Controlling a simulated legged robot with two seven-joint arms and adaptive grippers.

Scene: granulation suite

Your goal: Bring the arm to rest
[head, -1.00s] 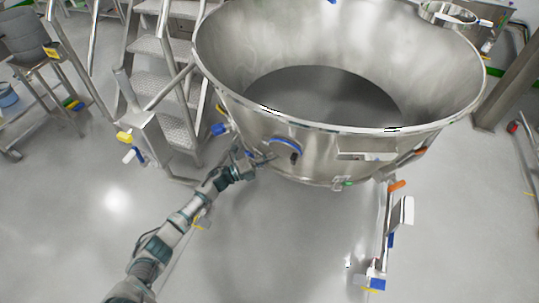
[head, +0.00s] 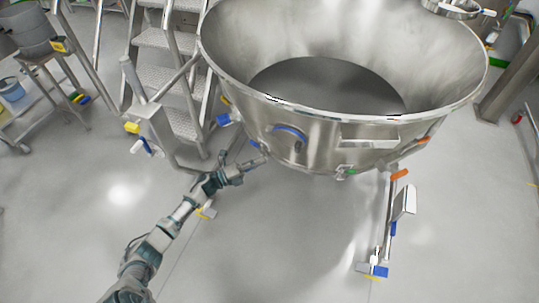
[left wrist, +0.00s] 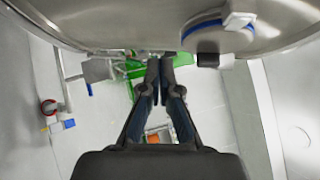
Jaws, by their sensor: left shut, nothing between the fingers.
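My left arm reaches in from the lower left in the head view. Its gripper (head: 262,161) is beside the lower left wall of the big steel bowl (head: 345,85), below the round port with a blue rim (head: 290,134). In the left wrist view the two dark fingers (left wrist: 160,62) are together and hold nothing. The bowl's underside (left wrist: 120,22) spans the top of that view, and the blue-rimmed port (left wrist: 208,32) shows at upper right. I cannot tell from these views whether the fingertips touch the bowl. My right gripper is not in view.
Metal steps (head: 168,75) with railings stand left of the bowl. A cart with a grey drum (head: 28,35) is at upper left. A stand leg with an orange-tipped handle (head: 399,174) is right of the gripper. The foreground floor (head: 270,250) is clear.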

